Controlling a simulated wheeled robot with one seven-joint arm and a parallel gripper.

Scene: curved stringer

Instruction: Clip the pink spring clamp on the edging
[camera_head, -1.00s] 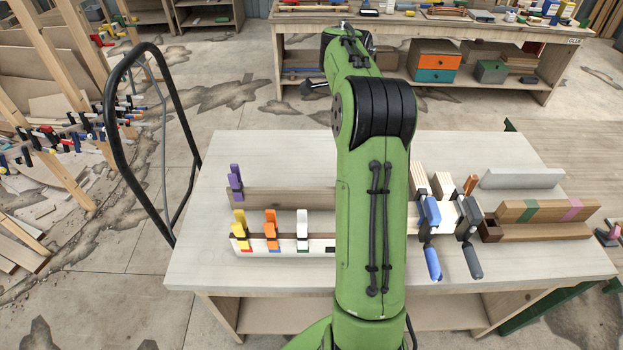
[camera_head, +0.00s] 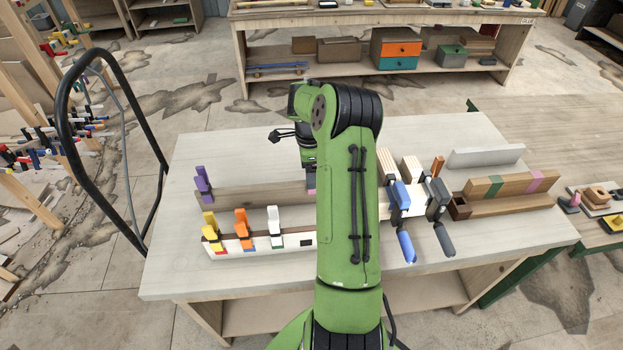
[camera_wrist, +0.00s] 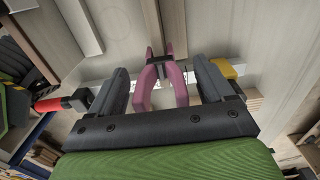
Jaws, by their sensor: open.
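The pink spring clamp (camera_wrist: 178,85) stands between the two spread fingers of my gripper (camera_wrist: 162,66) in the wrist view. Clear gaps show between its handles and both fingers, so my gripper is open around it and not holding it. In the head view only a small pink patch (camera_head: 311,178) shows beside my arm, near the end of the rear wooden rail (camera_head: 255,194).
A purple clamp (camera_head: 202,180) sits on the rear rail. Yellow (camera_head: 209,222), orange (camera_head: 241,220) and white (camera_head: 275,222) clamps stand on the front rail (camera_head: 232,243). Blue (camera_head: 402,195) and grey (camera_head: 438,198) clamps stand right of my arm. The table's front left is clear.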

